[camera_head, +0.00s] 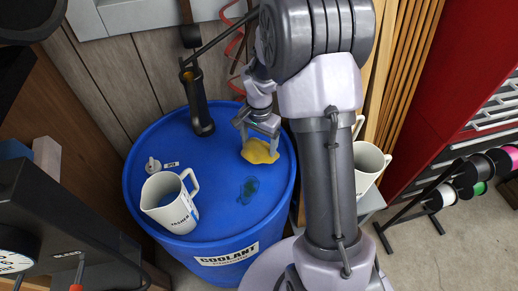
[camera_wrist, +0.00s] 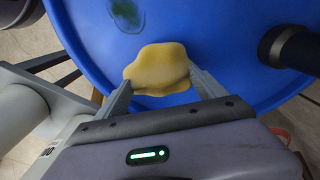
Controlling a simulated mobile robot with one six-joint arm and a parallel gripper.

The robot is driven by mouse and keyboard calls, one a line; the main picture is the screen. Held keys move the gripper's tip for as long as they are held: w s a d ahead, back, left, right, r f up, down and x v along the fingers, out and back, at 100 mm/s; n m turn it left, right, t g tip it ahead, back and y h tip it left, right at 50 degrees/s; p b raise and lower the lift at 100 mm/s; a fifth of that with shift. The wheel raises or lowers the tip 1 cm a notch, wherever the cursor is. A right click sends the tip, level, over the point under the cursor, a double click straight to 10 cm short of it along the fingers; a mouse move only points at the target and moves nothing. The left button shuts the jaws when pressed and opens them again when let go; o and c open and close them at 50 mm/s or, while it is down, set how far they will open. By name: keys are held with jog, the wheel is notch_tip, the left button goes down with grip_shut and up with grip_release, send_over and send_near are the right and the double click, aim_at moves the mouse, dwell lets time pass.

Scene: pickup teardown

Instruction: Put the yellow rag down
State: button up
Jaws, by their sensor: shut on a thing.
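The yellow rag (camera_head: 258,152) is a soft, rumpled piece at the right part of the blue drum top. My gripper (camera_head: 260,136) reaches down from above and is shut on the rag. In the wrist view the rag (camera_wrist: 160,70) sits between the two fingertips (camera_wrist: 163,82), with the blue drum top behind it. I cannot tell whether the rag touches the drum top. The blue coolant drum (camera_head: 215,220) stands upright with a label on its side.
A white pitcher (camera_head: 165,205) stands at the drum's left front, with a small metal piece (camera_head: 152,164) behind it. A dark green wet spot (camera_head: 249,189) lies in front of the rag. A black cylinder (camera_head: 198,105) stands at the back.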

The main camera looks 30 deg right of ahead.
jog(key=shift+w+d+f+b, duration=0.1)
jog(key=shift+f+b, duration=0.35)
jog(key=shift+f, duration=0.55)
jog(key=shift+w+d+f+b, duration=0.1)
jog(key=shift+f+b, duration=0.35)
jog(key=shift+f, duration=0.5)
jog(key=o, duration=1.4)
notch_tip(320, 180, up, 12)
jog(key=p, duration=0.4)
jog(key=shift+s, duration=0.1)
notch_tip(320, 180, up, 10)
jog(key=n+t, duration=0.2)
send_over(259, 149)
jog(key=s+a, duration=0.3)
jog(key=a, duration=0.1)
jog(key=s+a+r+n+t+y, duration=0.1)
jog(key=s+a+r+n, duration=0.1)
jog(key=s, duration=0.6)
jog(key=s+a+r+n+t+y, duration=0.1)
jog(key=s+a+r+n+t, duration=0.1)
jog(key=s+a+r, duration=0.3)
jog(key=s+a, duration=0.1)
jog(key=s, duration=0.2)
jog(key=shift+s+a+n+t, duration=0.3)
jog(key=shift+s+a+n, duration=0.1)
